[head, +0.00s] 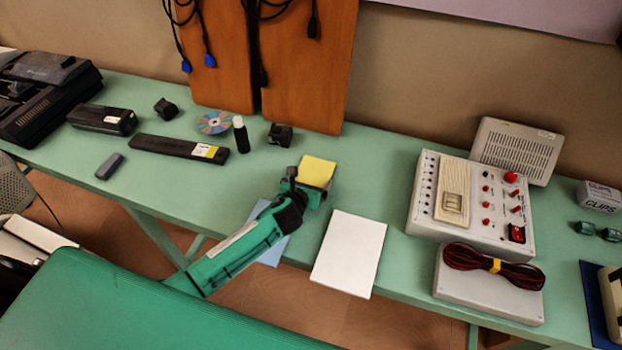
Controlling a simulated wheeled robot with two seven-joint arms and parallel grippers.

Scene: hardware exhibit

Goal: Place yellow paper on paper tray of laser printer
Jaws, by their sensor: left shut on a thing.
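My left gripper (309,188) is shut on the yellow paper (317,171), a small square sheet or pad. The gripper covers the paper's near edge. The paper is over the green table, just behind a white sheet; I cannot tell whether it touches the table. A black machine (48,92) stands at the far left end of the table and may be the laser printer. I cannot make out a paper tray on it. My right gripper is not in view.
White paper (349,252) and partly hidden blue paper (272,252) lie at the green table's (380,170) front edge. A grey control box (472,203) stands to the right. A long black bar (178,147), a small bottle (241,135) and a disc (213,122) lie left.

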